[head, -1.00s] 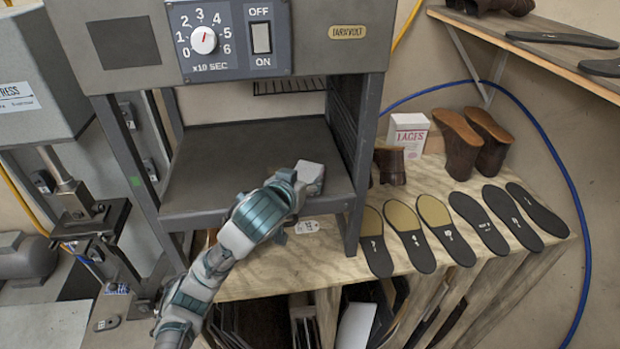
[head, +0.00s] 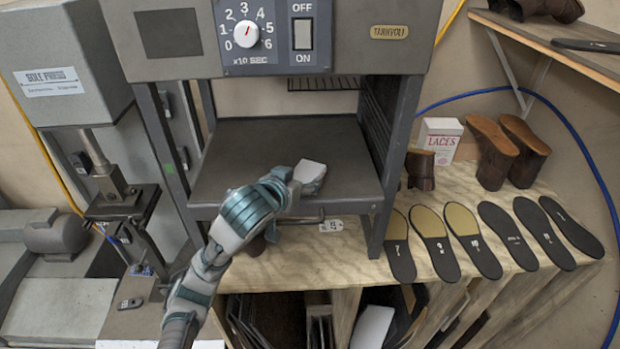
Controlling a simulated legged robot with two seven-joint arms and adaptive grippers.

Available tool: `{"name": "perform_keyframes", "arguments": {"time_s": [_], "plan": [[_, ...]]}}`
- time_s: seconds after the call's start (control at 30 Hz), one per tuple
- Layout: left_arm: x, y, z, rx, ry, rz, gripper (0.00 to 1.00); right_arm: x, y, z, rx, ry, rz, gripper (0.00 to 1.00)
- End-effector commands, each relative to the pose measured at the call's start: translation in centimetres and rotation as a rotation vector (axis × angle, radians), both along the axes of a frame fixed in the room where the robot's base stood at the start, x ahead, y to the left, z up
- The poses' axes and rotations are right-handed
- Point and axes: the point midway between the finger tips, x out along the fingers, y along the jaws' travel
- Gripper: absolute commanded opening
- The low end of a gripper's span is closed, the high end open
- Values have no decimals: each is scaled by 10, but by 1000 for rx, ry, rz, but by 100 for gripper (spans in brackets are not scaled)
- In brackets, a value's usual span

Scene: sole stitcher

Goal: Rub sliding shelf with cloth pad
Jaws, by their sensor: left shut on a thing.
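The sliding shelf (head: 260,150) is a dark grey flat tray inside the grey-framed machine, below its control box. My left gripper (head: 296,184) is over the shelf's front right part, its arm reaching in from the lower left. It is shut on a pale grey-white cloth pad (head: 312,174), which appears to rest on the shelf surface near the front edge. The fingertips are mostly hidden behind the hand and the pad. My right gripper is not in view.
The machine's posts (head: 398,160) flank the shelf, and the control box (head: 270,35) hangs above it. A tag (head: 331,225) hangs at the shelf's front. Several soles (head: 465,240), brown boots (head: 495,150) and a laces box (head: 438,140) occupy the wooden bench at right. A press (head: 75,70) stands at left.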

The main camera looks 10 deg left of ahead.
Motion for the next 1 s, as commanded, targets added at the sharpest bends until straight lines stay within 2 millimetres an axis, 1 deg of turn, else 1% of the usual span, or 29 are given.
{"name": "perform_keyframes", "arguments": {"time_s": [0.1, 0.2, 0.53, 1.0], "plan": [[-3, 12, 0, 1, 1, 2, 32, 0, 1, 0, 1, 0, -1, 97], [-5, 17, 0, 1, 1, 1, 32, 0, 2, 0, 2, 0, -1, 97], [-5, 18, 3, -1, -1, -1, 32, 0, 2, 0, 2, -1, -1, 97], [-5, 18, 53, -1, -3, 0, 32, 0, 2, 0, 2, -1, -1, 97]]}}
